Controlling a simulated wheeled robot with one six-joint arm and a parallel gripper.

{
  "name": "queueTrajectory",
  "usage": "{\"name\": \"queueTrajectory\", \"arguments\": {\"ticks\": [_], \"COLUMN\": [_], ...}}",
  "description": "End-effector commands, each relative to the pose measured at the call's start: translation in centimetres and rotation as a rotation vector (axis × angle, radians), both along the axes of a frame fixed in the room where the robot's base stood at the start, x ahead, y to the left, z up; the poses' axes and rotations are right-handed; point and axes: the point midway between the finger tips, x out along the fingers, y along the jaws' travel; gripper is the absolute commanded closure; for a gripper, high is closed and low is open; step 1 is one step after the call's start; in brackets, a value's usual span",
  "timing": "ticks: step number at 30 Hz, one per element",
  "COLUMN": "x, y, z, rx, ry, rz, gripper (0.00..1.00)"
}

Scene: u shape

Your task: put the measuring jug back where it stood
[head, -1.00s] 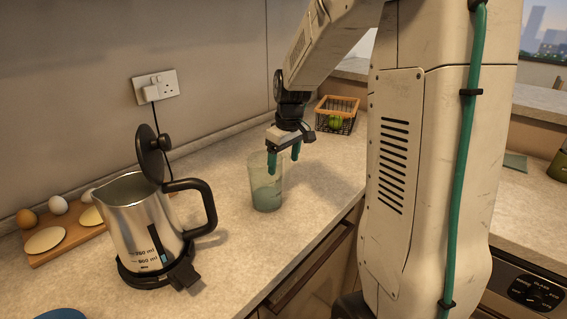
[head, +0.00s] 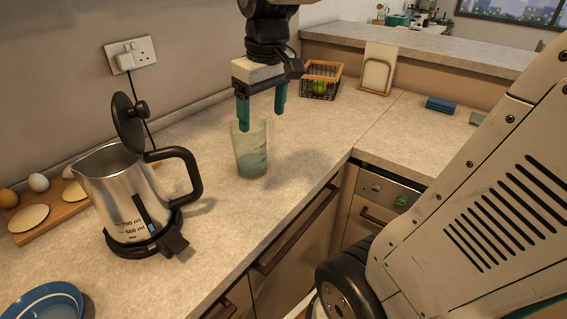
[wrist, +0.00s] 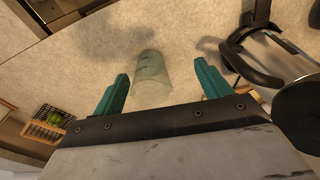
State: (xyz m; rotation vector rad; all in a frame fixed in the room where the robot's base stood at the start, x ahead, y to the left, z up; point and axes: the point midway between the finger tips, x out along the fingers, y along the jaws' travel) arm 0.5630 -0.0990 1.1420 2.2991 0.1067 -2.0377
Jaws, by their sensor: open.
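The measuring jug (head: 251,157) is a clear, bluish see-through cup standing upright on the counter, right of the kettle. It holds some bluish liquid or has a tinted lower part; I cannot tell which. My gripper (head: 262,122) is open with its teal fingers pointing down, above and a little behind the jug's rim in the head view. In the wrist view the jug (wrist: 151,66) shows beyond and between the two fingertips of my gripper (wrist: 163,80). The fingers do not appear to hold it.
A steel kettle (head: 117,196) with its lid up stands on its base at left. A blue plate (head: 40,305) is at front left. A wire basket (head: 318,85) and a board on a stand (head: 377,70) are at the back. Counter right of the jug is clear.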

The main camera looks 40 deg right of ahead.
Motion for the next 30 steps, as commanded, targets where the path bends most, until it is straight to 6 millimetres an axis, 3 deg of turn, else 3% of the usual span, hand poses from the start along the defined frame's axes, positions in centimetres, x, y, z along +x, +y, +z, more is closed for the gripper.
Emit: {"name": "queueTrajectory", "arguments": {"ticks": [1, 3, 6, 10, 15, 30], "x": [-2.7, -5.8, -9.6, -12.8, -14.3, -14.3], "y": [1.9, 3.6, 5.3, 6.4, 6.9, 6.9], "z": [-0.1, -0.8, -2.1, -3.4, -4.3, -4.2], "rx": [-0.002, -0.001, 0.000, 0.001, 0.000, 0.000], "ry": [-0.005, -0.002, 0.001, 0.002, 0.006, 0.006], "rz": [-0.005, -0.026, -0.054, -0.082, -0.099, -0.100], "gripper": [0.24, 0.24, 0.24, 0.24, 0.24, 0.24]}}
